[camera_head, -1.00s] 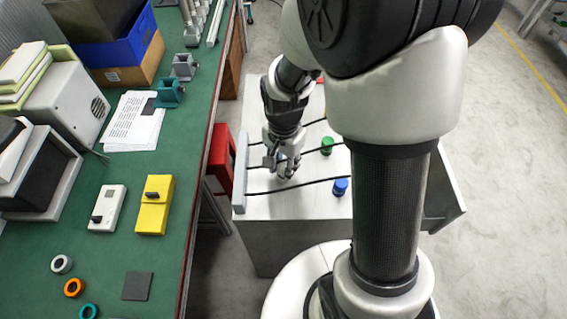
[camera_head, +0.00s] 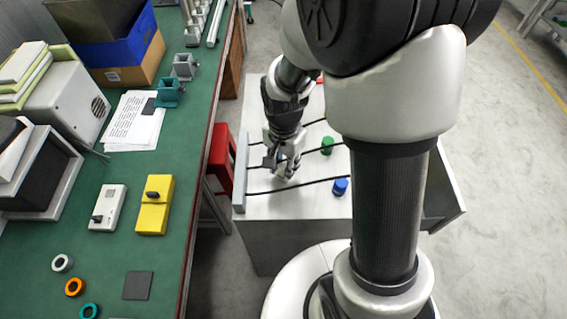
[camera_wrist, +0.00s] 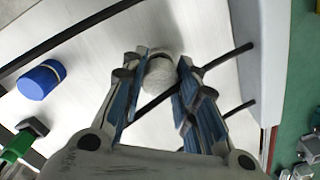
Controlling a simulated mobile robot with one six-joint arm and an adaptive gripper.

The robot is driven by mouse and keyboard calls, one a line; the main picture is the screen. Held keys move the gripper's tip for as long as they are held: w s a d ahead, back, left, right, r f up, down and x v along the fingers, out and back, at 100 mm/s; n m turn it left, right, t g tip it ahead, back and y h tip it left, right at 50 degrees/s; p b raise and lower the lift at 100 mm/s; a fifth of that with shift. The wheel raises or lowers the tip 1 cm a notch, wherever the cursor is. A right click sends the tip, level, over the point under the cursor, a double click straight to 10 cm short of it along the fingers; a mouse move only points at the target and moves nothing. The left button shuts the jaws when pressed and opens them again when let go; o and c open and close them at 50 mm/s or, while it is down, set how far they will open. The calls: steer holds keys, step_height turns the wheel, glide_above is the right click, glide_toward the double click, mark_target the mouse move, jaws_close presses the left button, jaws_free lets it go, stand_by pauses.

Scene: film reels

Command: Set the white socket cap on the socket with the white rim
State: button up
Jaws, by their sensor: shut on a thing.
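My gripper (camera_wrist: 160,82) is low over the pale cart top, with its blue-padded fingers shut on the white socket cap (camera_wrist: 159,72). The cap is a short whitish cylinder in the wrist view, partly covered by the fingers. In the head view my gripper (camera_head: 284,172) hides the cap. I cannot clearly identify the socket with the white rim. A white-rimmed ring (camera_head: 62,263) lies on the green bench at lower left, but I cannot tell whether it is that socket.
Orange and teal rings lie on the bench (camera_head: 165,270).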

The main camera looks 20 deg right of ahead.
mark_target(284, 165)
steer(key=shift+f+b, duration=0.35)
steer(key=shift+f, duration=0.15)
steer(key=o, duration=0.5)
steer(key=shift+o, duration=0.2)
steer(key=shift+r, duration=0.15)
step_height(284, 165, up, 11)
steer(key=p, duration=0.9)
stand_by(0.4)
